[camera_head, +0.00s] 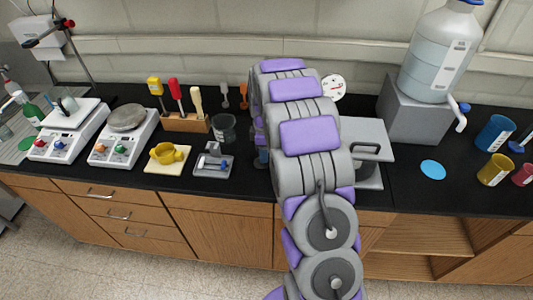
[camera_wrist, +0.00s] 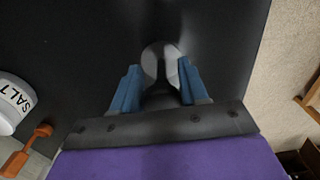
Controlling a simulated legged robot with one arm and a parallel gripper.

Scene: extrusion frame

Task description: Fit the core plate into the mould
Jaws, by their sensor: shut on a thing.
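In the wrist view my gripper (camera_wrist: 158,78) has two blue fingers pointing away over a black surface. A round pale-grey piece (camera_wrist: 150,68) with a dark upright band across its middle shows between the fingertips, and the fingers are shut on it. I cannot tell for sure whether it is the core plate. In the head view my arm hides the gripper and what it holds. A grey block with a dark handle (camera_head: 374,134) stands just right of my arm, partly hidden by it. No mould can be made out with certainty.
A salt container (camera_wrist: 14,102) and an orange tool (camera_wrist: 28,151) lie left in the wrist view. A large bottle (camera_head: 437,60) and cups (camera_head: 494,168) stand right.

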